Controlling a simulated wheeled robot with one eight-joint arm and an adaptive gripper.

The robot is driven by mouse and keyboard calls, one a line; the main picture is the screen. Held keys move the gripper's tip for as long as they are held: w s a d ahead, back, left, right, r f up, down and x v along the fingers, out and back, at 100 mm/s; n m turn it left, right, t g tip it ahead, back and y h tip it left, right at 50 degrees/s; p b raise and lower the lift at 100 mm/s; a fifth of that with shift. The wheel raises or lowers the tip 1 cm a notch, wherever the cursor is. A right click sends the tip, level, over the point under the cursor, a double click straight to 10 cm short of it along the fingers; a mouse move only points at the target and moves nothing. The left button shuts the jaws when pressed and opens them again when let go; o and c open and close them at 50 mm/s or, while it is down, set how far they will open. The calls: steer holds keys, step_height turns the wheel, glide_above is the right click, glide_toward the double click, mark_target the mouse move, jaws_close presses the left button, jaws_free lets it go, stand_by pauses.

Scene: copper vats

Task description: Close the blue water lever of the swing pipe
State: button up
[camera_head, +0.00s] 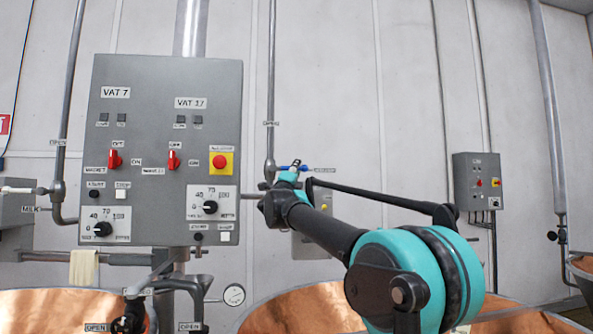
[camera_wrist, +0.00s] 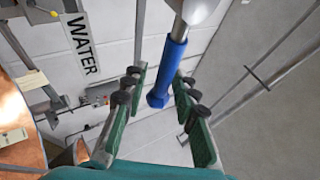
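The blue water lever (camera_wrist: 168,72) shows in the wrist view as a blue hexagonal handle on a pale metal stem. Its free end lies between the two green fingers of my gripper (camera_wrist: 160,90), which are spread apart with a gap visible on each side. In the head view the lever (camera_head: 302,168) is a small blue piece beside the vertical pipe (camera_head: 271,90), partly hidden by my gripper (camera_head: 291,172). A "WATER" label (camera_wrist: 82,44) is on the wall in the wrist view. I cannot tell whether a finger touches the handle.
A grey control panel (camera_head: 160,135) marked VAT 7 and VAT 17 stands left of my arm. Copper vats (camera_head: 305,310) lie below. A smaller control box (camera_head: 479,182) is on the wall at right.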

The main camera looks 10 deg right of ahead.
steer(key=shift+o, duration=0.2)
steer(key=v, duration=1.2)
stand_by(0.4)
steer(key=w+a+f+n+y, duration=0.1)
steer(key=a+f+n+y, duration=0.1)
steer(key=f+n+y, duration=0.5)
steer(key=w+a+f+n+y, duration=0.1)
steer(key=a+f+n+y, duration=0.25)
steer(key=f+n, duration=0.35)
steer(key=s+f+n+g+y, duration=0.2)
steer(key=s+f+n+g, duration=0.15)
steer(key=f, duration=0.85)
steer(key=s+f+n+g+y, duration=0.2)
steer(key=f+n+g, duration=0.15)
steer(key=f, duration=0.75)
steer(key=s+d+f+n+g+h, duration=0.1)
steer(key=s+d+f+g, duration=0.2)
steer(key=s+f, duration=0.6)
steer(key=s+d+f+n+g+h, duration=0.1)
steer(key=s+d+f+n+g, duration=0.1)
steer(key=s+f, duration=0.7)
steer(key=s+d+f+n+g+h, duration=0.1)
steer(key=s+d+f+g, duration=0.4)
steer(key=s+f, duration=0.5)
step_height(320, 180, down, 3)
steer(key=shift+d+r+n+h, duration=0.1)
steer(key=shift+d+n+h, duration=0.25)
steer(key=shift+d+n, duration=0.3)
